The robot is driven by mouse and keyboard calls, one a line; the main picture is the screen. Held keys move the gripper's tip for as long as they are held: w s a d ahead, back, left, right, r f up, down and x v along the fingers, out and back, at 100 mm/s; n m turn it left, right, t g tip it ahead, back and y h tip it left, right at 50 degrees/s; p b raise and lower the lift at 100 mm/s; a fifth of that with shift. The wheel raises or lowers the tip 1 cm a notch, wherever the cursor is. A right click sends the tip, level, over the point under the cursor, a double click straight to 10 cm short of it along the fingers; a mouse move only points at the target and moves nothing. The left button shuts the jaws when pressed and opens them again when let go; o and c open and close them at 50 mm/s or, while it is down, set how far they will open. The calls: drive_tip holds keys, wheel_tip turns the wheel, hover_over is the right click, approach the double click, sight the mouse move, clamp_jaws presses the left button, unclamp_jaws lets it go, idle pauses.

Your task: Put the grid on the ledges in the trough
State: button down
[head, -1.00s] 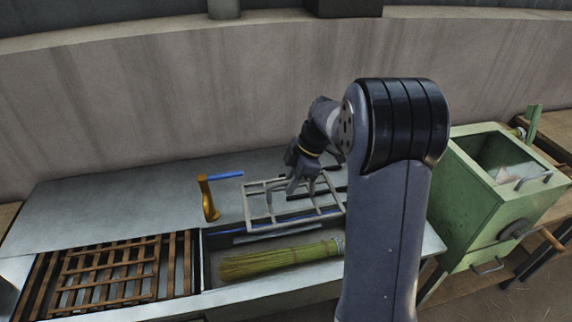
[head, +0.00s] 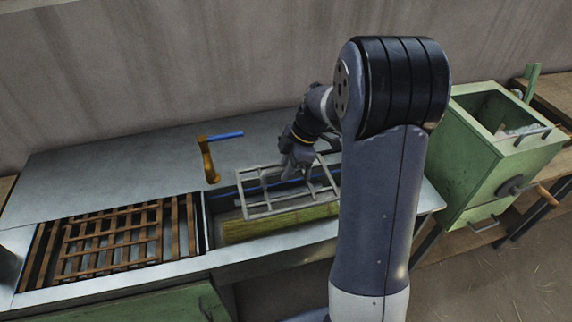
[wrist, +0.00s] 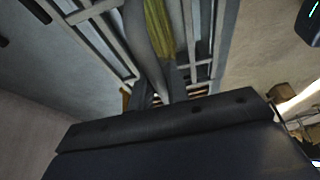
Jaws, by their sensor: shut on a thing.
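The grid (head: 285,210) is a pale grey frame with crossbars. My gripper (head: 299,163) is shut on it near its far side. The grid hangs over the right part of the trough (head: 207,226), and whether it touches the ledges cannot be told. In the wrist view, grid bars (wrist: 97,10) show on both sides of my gripper's fingers (wrist: 162,85), with the broom straw (wrist: 158,28) beyond. The ledges are mostly hidden by the grid and my arm.
A brown slatted rack (head: 110,240) fills the compartment to the left. A green hopper (head: 480,170) stands to the right. The metal worktop (head: 110,165) at the back left is clear.

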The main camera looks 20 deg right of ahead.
sight(300, 180)
wheel_tip(300, 180, down, 13)
drive_tip(key=b, duration=0.9)
drive_tip(key=shift+f, duration=0.2)
idle(0.6)
drive_tip(key=c, duration=1.3)
unclamp_jaws()
drive_tip(key=v, duration=1.1)
drive_tip(key=shift+r+p, duration=2.55)
drive_tip(key=shift+r, duration=0.9)
